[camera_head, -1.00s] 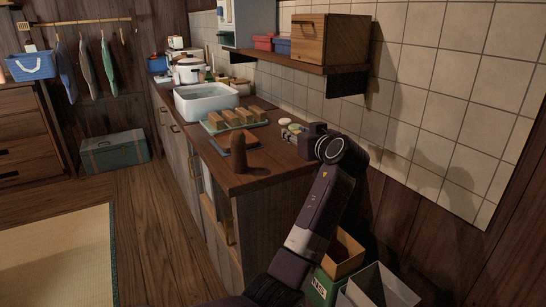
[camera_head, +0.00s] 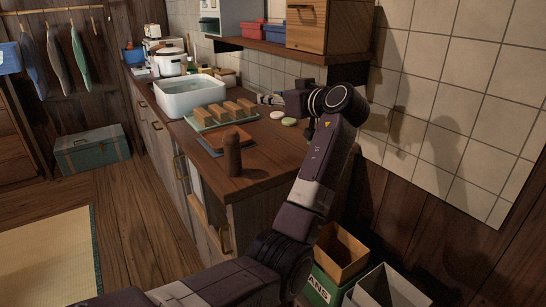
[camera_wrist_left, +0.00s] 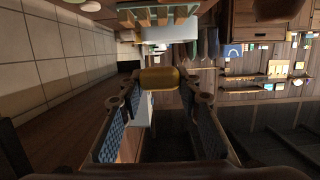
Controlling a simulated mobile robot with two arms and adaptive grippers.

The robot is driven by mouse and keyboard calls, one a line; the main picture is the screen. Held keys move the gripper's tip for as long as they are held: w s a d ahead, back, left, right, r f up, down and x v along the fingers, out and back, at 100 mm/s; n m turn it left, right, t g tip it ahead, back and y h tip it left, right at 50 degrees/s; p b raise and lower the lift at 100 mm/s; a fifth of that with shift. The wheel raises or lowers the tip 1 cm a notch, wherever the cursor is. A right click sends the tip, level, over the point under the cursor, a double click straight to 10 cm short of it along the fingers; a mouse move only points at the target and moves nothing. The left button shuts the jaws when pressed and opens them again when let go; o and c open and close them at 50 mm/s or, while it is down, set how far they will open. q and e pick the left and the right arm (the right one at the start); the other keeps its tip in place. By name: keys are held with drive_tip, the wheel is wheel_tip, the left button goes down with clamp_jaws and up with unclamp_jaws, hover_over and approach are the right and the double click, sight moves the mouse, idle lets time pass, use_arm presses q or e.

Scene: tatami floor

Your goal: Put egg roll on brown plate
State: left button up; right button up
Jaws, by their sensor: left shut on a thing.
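My left gripper (camera_head: 268,99) reaches over the wooden counter, near the wall behind the tray of blocks. In the left wrist view its two fingers (camera_wrist_left: 160,92) are shut on a yellow-brown, roll-shaped egg roll (camera_wrist_left: 162,78). The egg roll is hard to make out in the head view. A flat brown plate (camera_head: 236,139) lies on the counter in front of the tray, to the lower left of the gripper. My right gripper is not in view.
A pale green tray (camera_head: 197,124) carries several tan blocks. A dark upright cylinder (camera_head: 233,156) stands near the counter's front edge. Pale round slices (camera_head: 289,122) lie right of the tray. A white sink basin (camera_head: 188,98) is behind; a shelf (camera_head: 270,50) hangs above.

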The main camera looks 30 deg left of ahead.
use_arm(q)
drive_tip(key=b, duration=0.1)
hover_over(273, 159)
wheel_tip(273, 159, down, 12)
drive_tip(key=shift+f, duration=0.2)
drive_tip(key=shift+f+b, duration=0.45)
drive_tip(key=shift+f, duration=1.85)
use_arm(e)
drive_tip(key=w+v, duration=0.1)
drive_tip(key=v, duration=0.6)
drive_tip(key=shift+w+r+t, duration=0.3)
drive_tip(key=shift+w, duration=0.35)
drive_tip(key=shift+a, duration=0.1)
use_arm(q)
drive_tip(key=o, duration=1)
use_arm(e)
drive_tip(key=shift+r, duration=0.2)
